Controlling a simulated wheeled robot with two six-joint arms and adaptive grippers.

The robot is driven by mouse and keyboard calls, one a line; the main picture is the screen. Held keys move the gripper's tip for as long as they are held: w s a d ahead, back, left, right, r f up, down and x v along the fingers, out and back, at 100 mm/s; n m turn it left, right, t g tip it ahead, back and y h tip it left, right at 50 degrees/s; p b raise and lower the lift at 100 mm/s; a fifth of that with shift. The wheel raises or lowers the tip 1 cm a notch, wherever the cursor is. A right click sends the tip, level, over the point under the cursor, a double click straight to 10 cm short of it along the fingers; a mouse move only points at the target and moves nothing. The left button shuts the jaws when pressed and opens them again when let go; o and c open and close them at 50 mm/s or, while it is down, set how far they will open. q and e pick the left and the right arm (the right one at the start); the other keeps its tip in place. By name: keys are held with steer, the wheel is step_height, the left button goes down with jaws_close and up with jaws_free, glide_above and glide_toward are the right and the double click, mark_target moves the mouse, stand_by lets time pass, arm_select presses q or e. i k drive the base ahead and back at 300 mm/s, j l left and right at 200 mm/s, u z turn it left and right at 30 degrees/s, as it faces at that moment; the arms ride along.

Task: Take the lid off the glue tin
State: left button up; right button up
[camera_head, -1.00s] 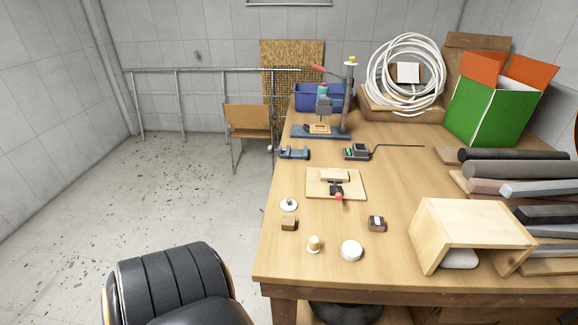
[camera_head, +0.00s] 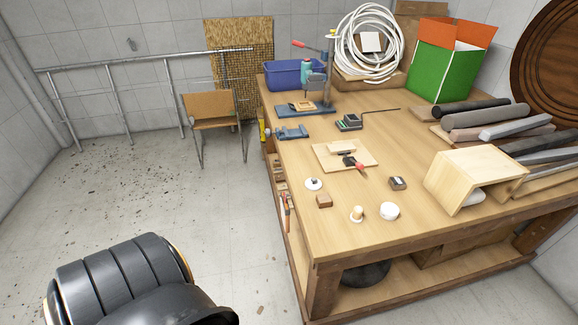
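A small white round tin (camera_head: 389,211) sits near the front edge of the wooden workbench; it looks closed on top, and I cannot tell for sure that it is the glue tin. Left of it stands a small pale knob-shaped piece (camera_head: 357,214). A white disc with a dark knob on top (camera_head: 313,184) lies near the bench's left edge. Neither of my grippers shows in the head view.
The workbench (camera_head: 415,220) also holds a small brown block (camera_head: 324,201), a wooden board with a red-handled clamp (camera_head: 345,155), a dark small box (camera_head: 397,183) and an open-fronted wooden box (camera_head: 475,178). A chair (camera_head: 215,112) stands beyond, left.

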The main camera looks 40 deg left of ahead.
mark_target(312, 183)
steer(key=j+z, duration=0.1)
steer(key=j, duration=0.45)
steer(key=j+z, duration=0.1)
steer(key=j, duration=0.5)
steer(key=k+j+z, duration=0.15)
steer(key=j, duration=0.4)
steer(key=j+z, duration=0.1)
steer(key=j, duration=0.45)
steer(key=k+j+z, duration=0.1)
steer(key=j, duration=0.45)
